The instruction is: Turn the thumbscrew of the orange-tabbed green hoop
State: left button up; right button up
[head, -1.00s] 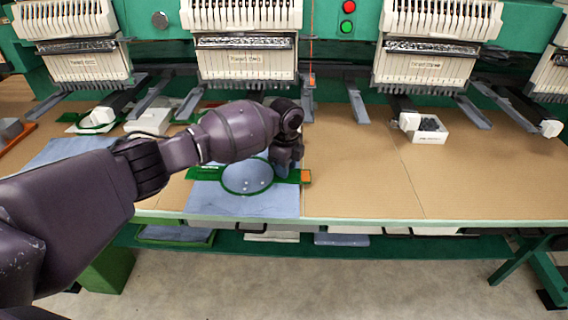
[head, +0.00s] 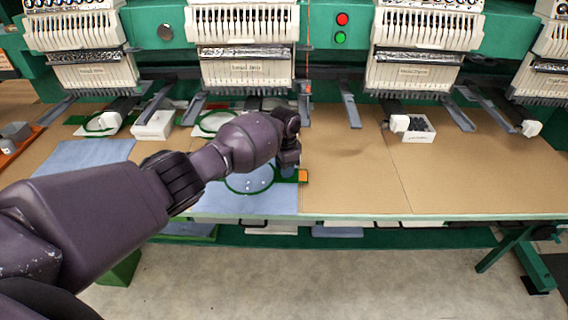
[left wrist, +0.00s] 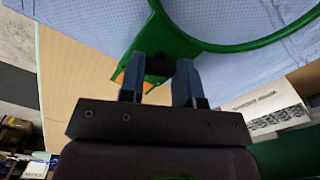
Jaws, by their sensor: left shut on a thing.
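The green hoop (head: 247,193) lies flat on blue cloth near the table's front edge. Its orange tab (head: 303,175) points right. In the left wrist view the green hoop rim (left wrist: 235,48) curves across the cloth, and a bit of the orange tab (left wrist: 147,88) shows by the fingers. My left gripper (head: 288,165) comes down over the tabbed side of the hoop. Its two fingers (left wrist: 160,78) are shut on the dark thumbscrew (left wrist: 159,64) at the green clamp. The fingers hide part of the screw, so its turn angle cannot be told. My right gripper is not in view.
Embroidery machine heads (head: 247,50) line the back, with grey arms reaching over the table. A white box (head: 418,131) of dark pieces sits back right. Another blue cloth (head: 82,162) lies left. The brown tabletop (head: 360,185) right of the hoop is clear.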

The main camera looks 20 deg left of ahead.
pick_arm(q)
jog(key=n+p, duration=0.1)
jog(key=n, duration=0.2)
jog(key=shift+r, duration=0.15)
jog(key=shift+n+p, duration=0.55)
jog(key=shift+n, duration=0.15)
jog(key=shift+n+p, duration=0.3)
jog(key=shift+n, duration=0.9)
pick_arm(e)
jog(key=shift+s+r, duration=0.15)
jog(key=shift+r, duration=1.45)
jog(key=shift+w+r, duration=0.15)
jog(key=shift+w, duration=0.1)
pick_arm(q)
jog(key=o, duration=0.9)
jog(key=shift+o, duration=0.2)
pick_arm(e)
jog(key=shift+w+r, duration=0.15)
